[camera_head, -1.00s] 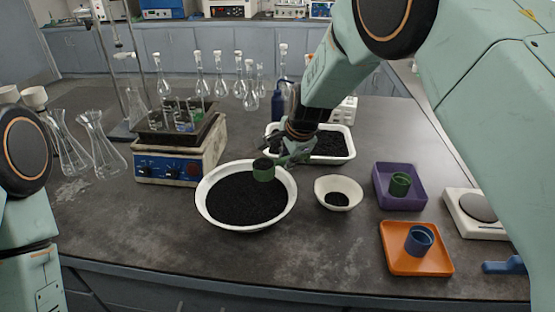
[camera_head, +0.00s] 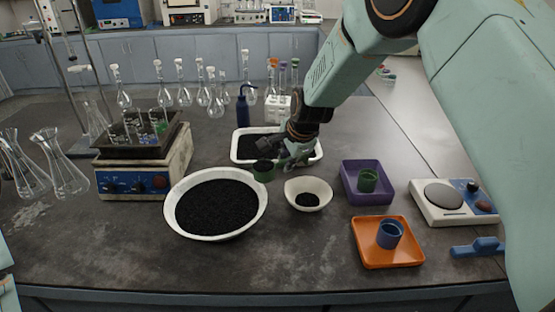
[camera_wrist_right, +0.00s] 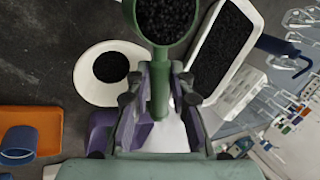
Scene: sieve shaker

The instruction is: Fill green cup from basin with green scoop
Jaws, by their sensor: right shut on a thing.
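My right gripper (camera_head: 288,160) is shut on the handle of the green scoop (camera_head: 263,172). In the right wrist view, the gripper (camera_wrist_right: 158,95) grips the handle and the scoop's bowl (camera_wrist_right: 165,40) is full of black granules. The large white basin (camera_head: 258,212) holds black granules. The green cup (camera_head: 367,180) stands upright in the purple tray (camera_head: 367,198); the gripper is to its left. The cup's contents are unclear. My left gripper is out of view.
A small white bowl (camera_head: 323,187) with some granules stands between basin and purple tray. A white tray (camera_head: 237,152) of granules lies behind. An orange tray (camera_head: 390,256) holds a blue cup (camera_head: 390,233). A scale (camera_head: 428,207) is at right, flasks (camera_head: 212,105) behind.

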